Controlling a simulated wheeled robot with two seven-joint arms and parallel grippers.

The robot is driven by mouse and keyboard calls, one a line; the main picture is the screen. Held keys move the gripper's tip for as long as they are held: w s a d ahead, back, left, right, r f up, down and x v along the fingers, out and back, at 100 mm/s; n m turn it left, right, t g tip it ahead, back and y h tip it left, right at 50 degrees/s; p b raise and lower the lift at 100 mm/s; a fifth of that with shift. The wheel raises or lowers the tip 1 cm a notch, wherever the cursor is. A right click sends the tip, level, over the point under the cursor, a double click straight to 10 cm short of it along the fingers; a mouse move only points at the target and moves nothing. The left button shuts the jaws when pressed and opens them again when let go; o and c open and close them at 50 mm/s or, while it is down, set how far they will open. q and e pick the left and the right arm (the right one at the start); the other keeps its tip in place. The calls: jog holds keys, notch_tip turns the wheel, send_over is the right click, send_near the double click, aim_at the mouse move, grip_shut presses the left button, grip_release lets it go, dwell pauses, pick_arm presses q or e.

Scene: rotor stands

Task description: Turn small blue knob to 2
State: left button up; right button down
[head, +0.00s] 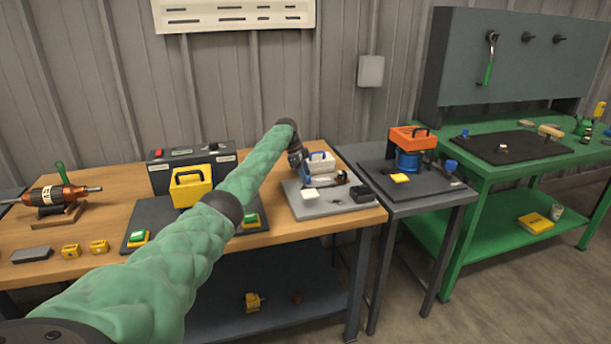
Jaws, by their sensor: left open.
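My left gripper (343,179) is open above the light grey plate (318,210) at the right end of the wooden bench, beside a white box with a handle (319,159). Small blue patches show around the gripper, but I cannot tell whether one is a knob. A blue knob (451,166) stands on the dark plate of the grey table, apart from the gripper. A smaller blue one (464,134) shows on the green bench. No number scale is readable. I cannot tell which is the small blue knob. My right gripper is not in view.
The light grey plate also bears a white block (310,194) and a black block (362,193). An orange box (412,138) sits over a blue cylinder (408,162) on the grey table. A yellow box (191,186) stands behind my left arm.

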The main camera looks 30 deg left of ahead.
pick_arm(q)
jog(key=b+v, duration=0.1)
jog(key=v, duration=0.5)
jog(key=shift+s+a+r, duration=0.15)
jog(key=shift+a+r, duration=0.1)
jog(key=shift+r, duration=0.3)
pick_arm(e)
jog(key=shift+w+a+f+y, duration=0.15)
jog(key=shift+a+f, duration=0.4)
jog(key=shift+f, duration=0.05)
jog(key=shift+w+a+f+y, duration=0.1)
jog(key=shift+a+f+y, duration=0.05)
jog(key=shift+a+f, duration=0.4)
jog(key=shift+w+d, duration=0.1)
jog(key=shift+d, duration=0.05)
pick_arm(q)
jog(key=shift+n, duration=0.3)
